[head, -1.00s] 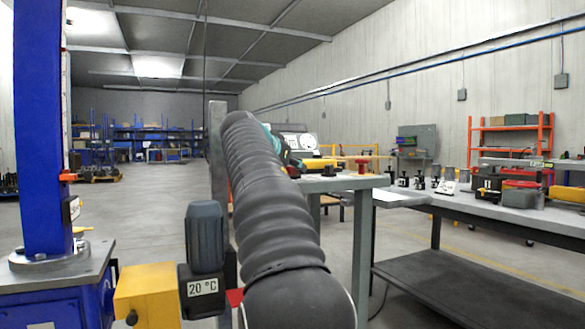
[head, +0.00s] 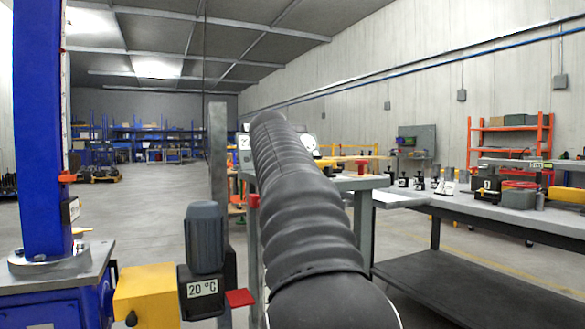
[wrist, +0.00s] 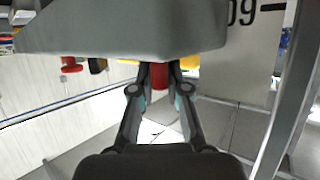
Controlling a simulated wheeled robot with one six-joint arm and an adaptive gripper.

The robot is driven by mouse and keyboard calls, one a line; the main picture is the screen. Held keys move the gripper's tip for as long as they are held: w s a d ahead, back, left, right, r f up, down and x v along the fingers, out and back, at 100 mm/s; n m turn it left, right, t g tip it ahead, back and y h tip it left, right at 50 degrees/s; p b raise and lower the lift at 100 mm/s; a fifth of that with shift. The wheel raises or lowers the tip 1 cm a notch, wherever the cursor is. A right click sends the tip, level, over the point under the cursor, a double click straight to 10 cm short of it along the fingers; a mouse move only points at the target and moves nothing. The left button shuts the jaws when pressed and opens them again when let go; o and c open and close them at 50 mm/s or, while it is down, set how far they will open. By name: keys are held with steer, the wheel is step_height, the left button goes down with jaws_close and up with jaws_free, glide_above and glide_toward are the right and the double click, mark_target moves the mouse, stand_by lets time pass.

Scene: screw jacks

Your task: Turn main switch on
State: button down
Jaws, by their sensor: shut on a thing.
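In the wrist view my gripper (wrist: 160,82) has its two fingers on either side of a red upright part (wrist: 159,76), shut on it. This red part lies just under the edge of a grey slab (wrist: 125,30). I cannot tell for certain whether it is the main switch; its upper end is hidden by the slab. In the head view my black sleeved arm hides the gripper and whatever it holds.
A grey worktable (head: 350,183) stands beyond my arm, with a red knob (head: 361,166) on top. A long bench (head: 490,205) stands at right. A blue column (head: 42,130) and a grey motor (head: 204,237) are at left. Open floor lies at left centre.

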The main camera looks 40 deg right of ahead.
steer(key=n+t+y+p, duration=0.1)
steer(key=n, duration=0.1)
steer(key=n+t+y+p, duration=0.1)
steer(key=y, duration=0.1)
steer(key=shift+s+d+n+t, duration=0.2)
steer(key=shift+n+t, duration=0.1)
steer(key=shift+n, duration=0.1)
steer(key=shift+f+n+t+y, duration=0.1)
steer(key=shift+n+t+y, duration=0.7)
steer(key=shift+n+y, duration=1)
steer(key=shift+w+y+b, duration=0.1)
steer(key=shift+y+b, duration=0.2)
steer(key=shift+y, duration=0.1)
steer(key=c, duration=1.2)
jaws_free()
steer(key=shift+o, duration=0.2)
steer(key=shift+s+a+r, duration=0.1)
steer(key=shift+s+r, duration=0.2)
steer(key=shift+s, duration=0.1)
steer(key=v, duration=1.1)
steer(key=shift+f, duration=0.15)
steer(key=shift+s, duration=0.15)
